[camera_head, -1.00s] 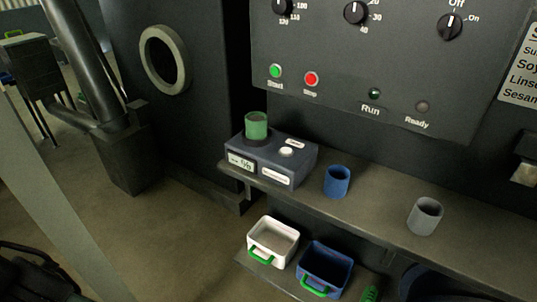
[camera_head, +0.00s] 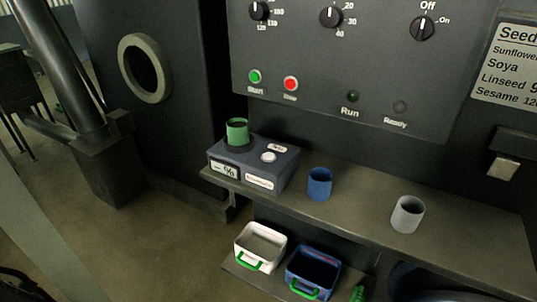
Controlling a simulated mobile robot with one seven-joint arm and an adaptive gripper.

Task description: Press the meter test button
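The meter (camera_head: 253,164) is a dark blue-grey box on the left end of the shelf. Its white round test button (camera_head: 268,157) is on the top face, beside a small white label. A green cup (camera_head: 237,132) sits upright in the dark round seat on the meter's top left. A small display (camera_head: 224,169) is on the front face, its reading too small to make out. My gripper is not in view.
A blue cup (camera_head: 319,184) and a grey cup (camera_head: 407,214) stand on the shelf (camera_head: 360,200) right of the meter. White (camera_head: 259,247) and blue (camera_head: 311,273) bins with green handles sit below. A control panel (camera_head: 345,60) with knobs and green and red buttons is above.

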